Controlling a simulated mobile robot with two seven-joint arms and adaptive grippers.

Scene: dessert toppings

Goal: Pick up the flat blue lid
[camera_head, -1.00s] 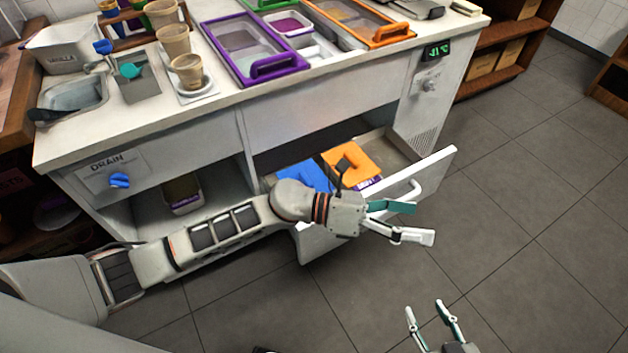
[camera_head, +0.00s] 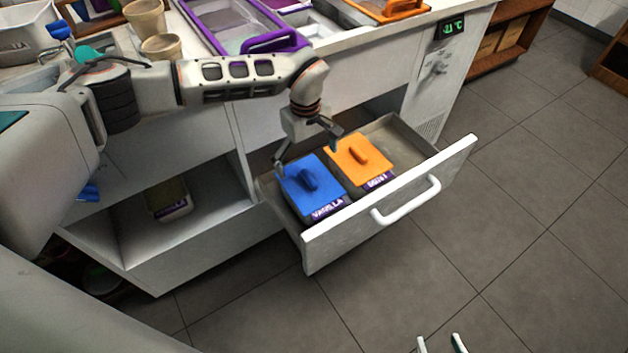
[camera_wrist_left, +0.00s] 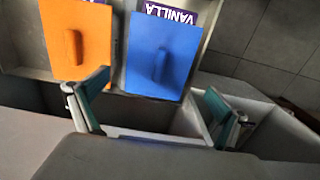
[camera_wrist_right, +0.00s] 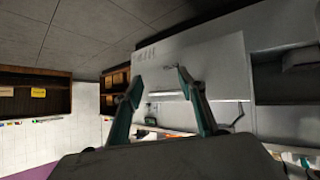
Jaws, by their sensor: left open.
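The flat blue lid (camera_head: 316,179) with a raised handle lies on a tub marked VANILLA, inside the open drawer. It also shows in the left wrist view (camera_wrist_left: 163,52). My left gripper (camera_head: 308,153) hangs over the back of the drawer, pointing down, just behind the blue lid. In the left wrist view its open fingers (camera_wrist_left: 152,103) are wide apart with nothing between them, and the lid is ahead of them. My right gripper (camera_head: 440,345) shows only its fingertips at the bottom edge. In the right wrist view its fingers (camera_wrist_right: 158,80) are apart and empty.
An orange lid (camera_head: 358,158) on another tub sits right beside the blue one. The drawer front (camera_head: 400,207) with its white handle (camera_head: 408,202) stands out from the counter. The counter edge is above the drawer. The floor in front is clear.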

